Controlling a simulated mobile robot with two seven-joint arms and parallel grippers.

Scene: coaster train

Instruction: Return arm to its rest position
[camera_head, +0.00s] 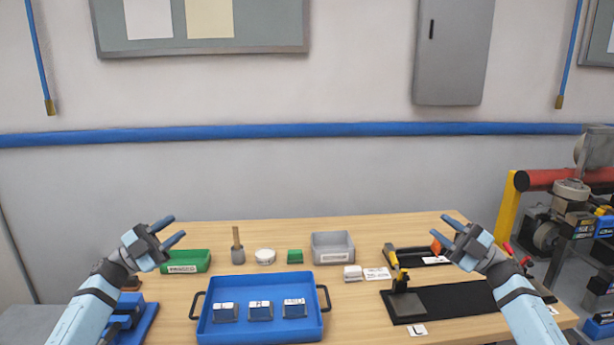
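My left gripper (178,229) is open and empty above the left part of the wooden table, with the green bin (186,262) beyond and below it. My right gripper (444,229) is open above the right part of the table, near the black mat. An orange tip (436,246) shows beside its lower finger; I cannot tell whether the two touch. Both arms reach in from the lower corners and look raised over the table.
A blue tray (262,336) holds several small blocks at the front. A grey bin (333,248) stands behind it. A black mat (455,299) bears a dark block with a yellow-handled tool. A blue item (143,322) stands at left. Bare wood (365,325) shows between tray and mat.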

